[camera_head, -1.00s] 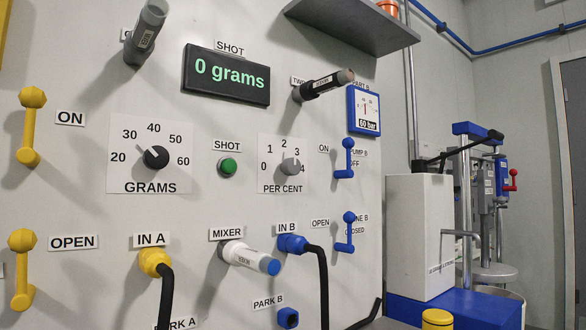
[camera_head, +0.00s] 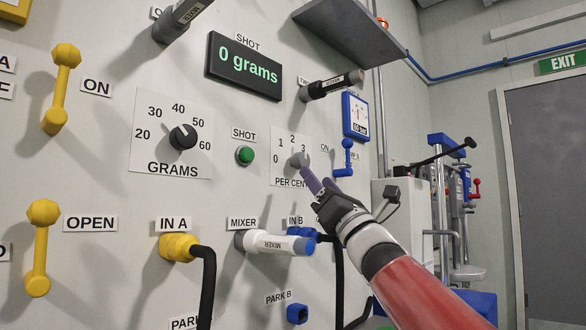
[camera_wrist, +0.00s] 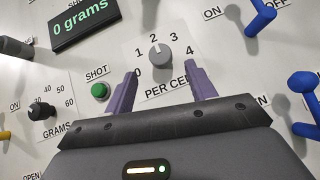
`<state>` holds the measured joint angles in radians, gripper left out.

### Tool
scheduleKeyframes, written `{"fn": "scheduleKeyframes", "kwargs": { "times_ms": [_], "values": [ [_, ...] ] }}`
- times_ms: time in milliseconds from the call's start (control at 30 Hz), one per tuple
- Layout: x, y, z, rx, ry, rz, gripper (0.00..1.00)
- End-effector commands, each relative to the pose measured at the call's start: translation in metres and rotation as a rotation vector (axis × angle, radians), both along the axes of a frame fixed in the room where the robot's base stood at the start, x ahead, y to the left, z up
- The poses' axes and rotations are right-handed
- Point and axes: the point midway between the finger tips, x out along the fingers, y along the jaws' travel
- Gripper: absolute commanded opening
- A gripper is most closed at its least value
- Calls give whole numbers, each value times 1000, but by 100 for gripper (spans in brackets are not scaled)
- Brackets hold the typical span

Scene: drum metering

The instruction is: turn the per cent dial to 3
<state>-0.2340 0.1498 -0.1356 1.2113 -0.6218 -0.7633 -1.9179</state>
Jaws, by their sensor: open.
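The per cent dial (camera_head: 298,160) is a grey knob on a white plate marked 0 to 4. In the wrist view the dial (camera_wrist: 161,56) shows a pale pointer mark facing about the 2. My gripper (camera_head: 318,180) is at the lower right of the dial in the head view, covering part of the plate and its 4. In the wrist view my gripper (camera_wrist: 160,82) is open, with purple fingers apart to the left and right, just below the knob. Nothing is between the fingers. The remaining distance to the panel is hard to tell.
The green shot button (camera_head: 245,155) and grams dial (camera_head: 183,137) are to the left. Below are the white mixer handle (camera_head: 275,243) and the blue IN B plug (camera_head: 303,232) with its black hose. Blue levers (camera_wrist: 261,16) stand out at the right.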

Motion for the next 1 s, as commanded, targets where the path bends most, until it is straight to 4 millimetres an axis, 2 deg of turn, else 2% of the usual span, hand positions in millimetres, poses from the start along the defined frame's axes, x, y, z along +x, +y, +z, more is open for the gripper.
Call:
{"fn": "scheduleKeyframes", "kwargs": {
  "times_ms": [400,567,867,1000],
  "values": [
    [33,29,47,-2,-3,-1,56],
    [39,34,54,-1,-4,-1,56],
    [41,36,53,0,-2,-2,56],
    [41,35,53,0,-2,-2,37]
  ]
}}
